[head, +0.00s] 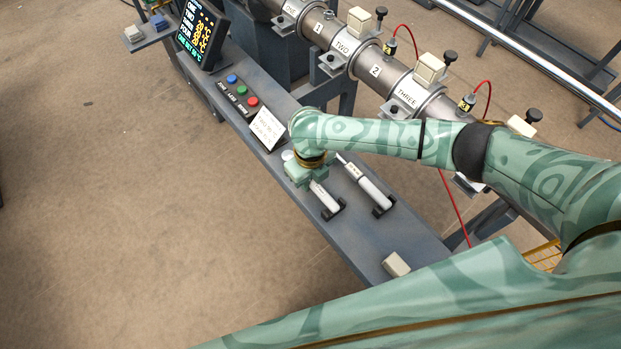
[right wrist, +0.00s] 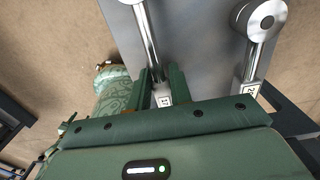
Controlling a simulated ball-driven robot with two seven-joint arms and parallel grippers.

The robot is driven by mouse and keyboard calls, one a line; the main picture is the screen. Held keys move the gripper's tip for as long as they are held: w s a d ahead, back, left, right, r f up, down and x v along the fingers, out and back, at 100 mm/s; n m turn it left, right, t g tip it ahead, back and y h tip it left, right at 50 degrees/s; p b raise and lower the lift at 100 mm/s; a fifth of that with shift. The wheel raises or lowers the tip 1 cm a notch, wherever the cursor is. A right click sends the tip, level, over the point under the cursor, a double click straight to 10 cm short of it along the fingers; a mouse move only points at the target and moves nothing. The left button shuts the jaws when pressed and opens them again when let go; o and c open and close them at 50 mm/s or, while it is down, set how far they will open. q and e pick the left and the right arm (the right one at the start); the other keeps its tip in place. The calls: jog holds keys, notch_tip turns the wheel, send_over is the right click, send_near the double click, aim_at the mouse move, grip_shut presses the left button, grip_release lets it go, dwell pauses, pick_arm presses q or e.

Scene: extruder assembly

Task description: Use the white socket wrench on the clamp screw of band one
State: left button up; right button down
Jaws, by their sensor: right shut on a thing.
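Two pale wrench-like tools with dark ends lie side by side on the grey bench (head: 385,248) in the head view. My right gripper (head: 301,172) is at the upper end of the left tool (head: 322,197). In the right wrist view, its fingers (right wrist: 162,92) are shut around that tool's labelled end, and the bright shaft (right wrist: 149,40) runs away from them. The second tool (head: 366,184) lies just to the right, untouched. Band one (head: 288,10) is at the top edge of the head view; I cannot make out its clamp screw. My left gripper is out of view.
The steel barrel (head: 377,72) with bands two and three runs along the bench's far side. A display (head: 202,36), coloured buttons (head: 242,91) and a white card (head: 267,128) stand on the bench. A small cream block (head: 396,264) lies near its lower end. Red cables hang nearby.

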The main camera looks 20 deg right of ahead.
notch_tip(320, 180, up, 3)
jog(key=shift+w+r+p, duration=0.1)
jog(key=shift+w+p, duration=0.05)
jog(key=shift+p, duration=0.55)
pick_arm(q)
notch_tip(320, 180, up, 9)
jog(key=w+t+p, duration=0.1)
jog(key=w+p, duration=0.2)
jog(key=p, duration=0.4)
pick_arm(e)
jog(key=s+a+r, duration=0.9)
jog(key=s, duration=0.2)
jog(key=shift+a+r, duration=0.15)
jog(key=shift+r, duration=0.2)
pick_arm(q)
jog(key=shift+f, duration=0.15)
pick_arm(e)
jog(key=shift+w, duration=0.1)
jog(key=c, duration=2)
grip_release()
jog(key=shift+c, duration=0.2)
grip_shut()
